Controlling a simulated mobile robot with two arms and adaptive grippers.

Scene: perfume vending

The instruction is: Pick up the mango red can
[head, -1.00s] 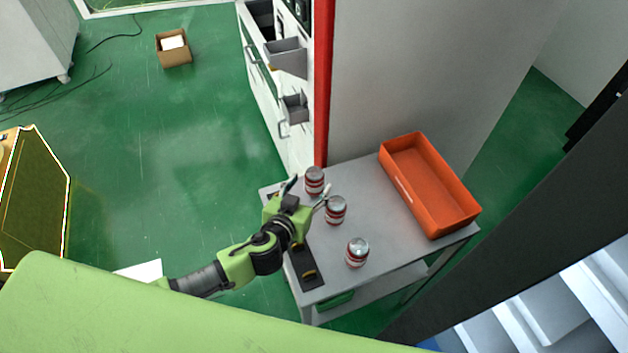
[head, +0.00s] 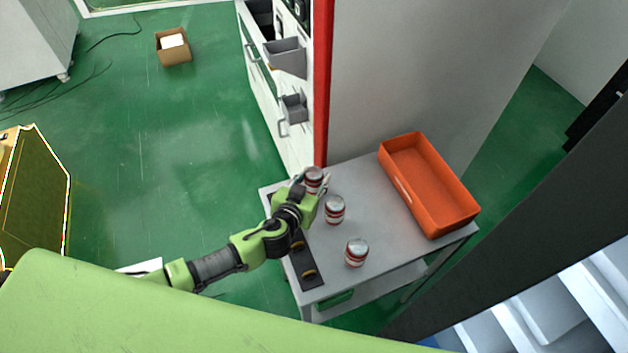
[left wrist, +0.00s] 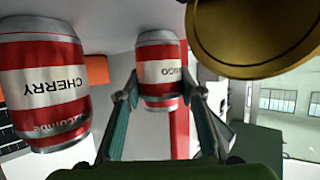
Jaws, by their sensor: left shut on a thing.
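The mango red can (head: 314,180) stands at the far end of the grey table, the farthest of three red-and-silver cans. In the left wrist view its label reads mango, upside down (left wrist: 160,71). My left gripper (head: 311,186) has its fingers on both sides of this can and is shut on it; the fingers also show in the left wrist view (left wrist: 160,95). The cherry can (left wrist: 45,85) is close beside it there and is the middle can in the head view (head: 335,210). The right gripper does not show.
A third can (head: 357,252) stands nearer on the grey table (head: 385,232). An orange bin (head: 455,205) lies at the table's right side. A dark strip (head: 306,270) lies along the left edge. A red post (head: 321,80) and a wall rise behind the table.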

